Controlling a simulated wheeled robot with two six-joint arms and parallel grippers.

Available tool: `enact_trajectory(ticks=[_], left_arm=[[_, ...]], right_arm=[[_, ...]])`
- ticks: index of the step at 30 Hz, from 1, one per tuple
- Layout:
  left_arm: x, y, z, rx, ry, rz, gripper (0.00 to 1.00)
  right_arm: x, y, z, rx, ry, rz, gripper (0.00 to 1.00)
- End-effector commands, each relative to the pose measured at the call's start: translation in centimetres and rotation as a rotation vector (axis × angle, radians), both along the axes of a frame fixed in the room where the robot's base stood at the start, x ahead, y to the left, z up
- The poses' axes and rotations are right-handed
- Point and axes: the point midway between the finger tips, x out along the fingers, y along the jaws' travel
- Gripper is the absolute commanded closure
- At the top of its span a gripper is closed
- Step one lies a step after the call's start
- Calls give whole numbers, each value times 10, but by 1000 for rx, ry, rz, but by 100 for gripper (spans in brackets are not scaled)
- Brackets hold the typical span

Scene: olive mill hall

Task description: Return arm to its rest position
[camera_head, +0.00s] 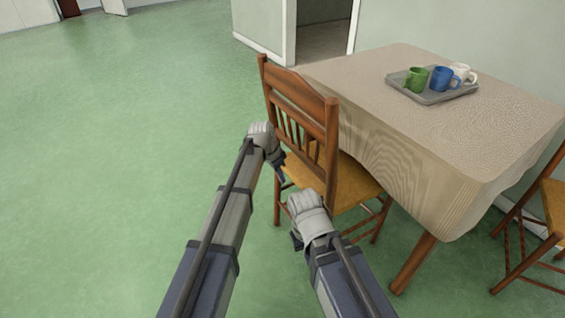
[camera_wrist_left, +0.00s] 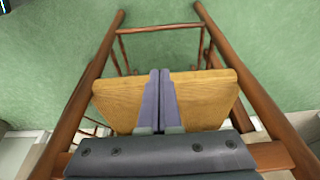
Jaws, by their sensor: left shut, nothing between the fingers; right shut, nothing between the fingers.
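My left gripper (camera_head: 281,172) is beside the back of a wooden chair (camera_head: 333,150), at the chair's left side in the head view. In the left wrist view its two fingers (camera_wrist_left: 160,98) are together and empty, in front of the yellow-brown chair seat (camera_wrist_left: 205,95). I cannot tell whether they touch the chair. My right gripper (camera_head: 297,241) is lower in the head view, in front of the chair, shut and empty. Its fingertips are mostly hidden by its wrist.
A table with a beige cloth (camera_head: 440,150) stands right of the chair. On it is a grey tray (camera_head: 432,97) with a green mug (camera_head: 417,79), a blue mug (camera_head: 441,78) and a white mug (camera_head: 462,72). A second chair (camera_head: 552,205) is at the right edge. Green floor is free at left.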

Motion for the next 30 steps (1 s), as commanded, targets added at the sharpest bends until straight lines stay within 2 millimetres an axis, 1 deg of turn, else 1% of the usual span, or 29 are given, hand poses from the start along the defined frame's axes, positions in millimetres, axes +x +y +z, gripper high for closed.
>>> enact_trajectory(ticks=[3,5,7,8,11,12,15,17,18,20,21,25,27,30], left_arm=[[0,0,-1,0,0,0,100],[-5,0,-1,3,5,5,100],[-23,-1,-2,12,21,30,100],[-36,-2,-3,20,33,47,100],[-96,-2,-6,63,90,145,100],[-123,0,-7,88,114,196,100],[-181,7,-9,147,161,321,100],[-210,12,-10,179,180,388,100],[-227,15,-10,200,190,433,100],[-253,21,-10,231,200,494,100],[-269,25,-10,249,205,535,100],[-319,41,-8,309,212,663,100],[-306,38,16,306,213,665,100],[-305,37,36,304,214,663,100]], right_arm=[[0,0,-1,0,0,0,100],[0,0,-1,0,0,0,100],[0,0,-1,0,0,0,100],[0,0,-1,0,0,0,100],[0,0,-1,0,0,0,100],[0,0,-1,0,0,0,100],[0,0,-1,0,0,0,100],[0,0,-1,0,0,0,100],[0,0,-1,0,0,0,100],[0,0,-1,0,0,0,100],[0,0,-1,0,0,0,100],[0,0,-1,0,0,0,100],[0,0,24,0,0,0,100],[0,0,43,1,0,-1,100]])
